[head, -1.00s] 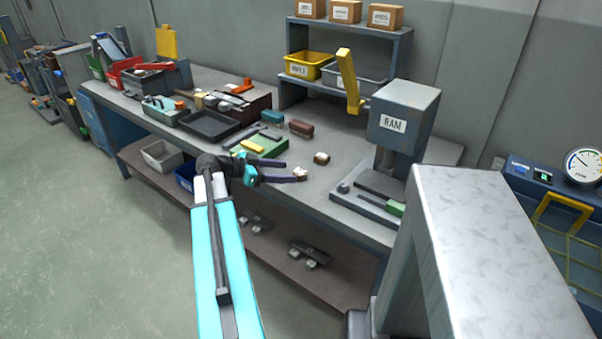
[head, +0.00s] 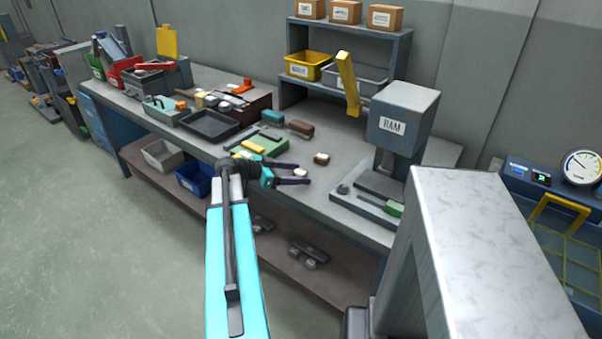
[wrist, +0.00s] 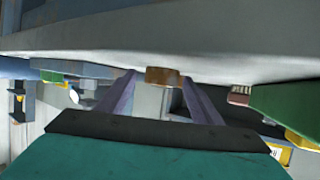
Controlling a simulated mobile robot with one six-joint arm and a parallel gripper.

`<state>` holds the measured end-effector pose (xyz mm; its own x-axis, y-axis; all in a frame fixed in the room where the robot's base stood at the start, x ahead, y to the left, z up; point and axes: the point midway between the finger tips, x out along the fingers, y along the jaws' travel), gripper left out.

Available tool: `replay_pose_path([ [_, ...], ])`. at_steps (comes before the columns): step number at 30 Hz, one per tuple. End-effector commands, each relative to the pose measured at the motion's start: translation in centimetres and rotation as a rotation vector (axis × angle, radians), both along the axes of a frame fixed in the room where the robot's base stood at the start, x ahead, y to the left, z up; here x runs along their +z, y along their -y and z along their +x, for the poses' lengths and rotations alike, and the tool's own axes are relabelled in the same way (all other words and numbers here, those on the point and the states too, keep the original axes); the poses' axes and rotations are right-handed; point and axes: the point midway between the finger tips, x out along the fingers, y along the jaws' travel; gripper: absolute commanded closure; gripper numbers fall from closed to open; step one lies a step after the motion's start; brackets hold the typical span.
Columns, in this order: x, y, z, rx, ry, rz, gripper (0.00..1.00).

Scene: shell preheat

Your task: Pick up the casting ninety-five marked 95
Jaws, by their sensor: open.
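My gripper (head: 304,173) is open, low over the front part of the workbench, with its dark purple fingers pointing right. A small pale-topped block (head: 299,172) shows between the fingertips, partly hidden by them. A second small brown block with a pale top (head: 321,159) stands just beyond, clear of the fingers. In the wrist view the bench appears at the top, a pale block (wrist: 151,102) lies between the fingers, and a brown block (wrist: 163,76) shows behind it. No number is readable on either block, so I cannot tell which is 95.
A green mat (head: 262,150) with tools lies left of the blocks. Teal (head: 272,116) and brown (head: 301,128) brush-like blocks lie behind. The RAM press (head: 400,130) stands at right, and a black tray (head: 209,125) lies at left. Bench between blocks and press is clear.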

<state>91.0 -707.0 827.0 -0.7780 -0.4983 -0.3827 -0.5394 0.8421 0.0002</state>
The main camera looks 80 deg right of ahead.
Motion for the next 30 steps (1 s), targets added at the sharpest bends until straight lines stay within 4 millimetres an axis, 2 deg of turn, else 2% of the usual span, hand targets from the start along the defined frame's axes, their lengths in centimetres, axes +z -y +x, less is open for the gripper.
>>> replay_pose_path([
  [17, -0.06, 0.08, -0.1, 0.001, 0.0, 0.0, 0.4],
  [25, -0.07, 0.08, -0.08, 0.001, 0.0, 0.0, 0.86],
  [30, -0.05, 0.08, -0.08, 0.001, 0.0, 0.0, 0.86],
])
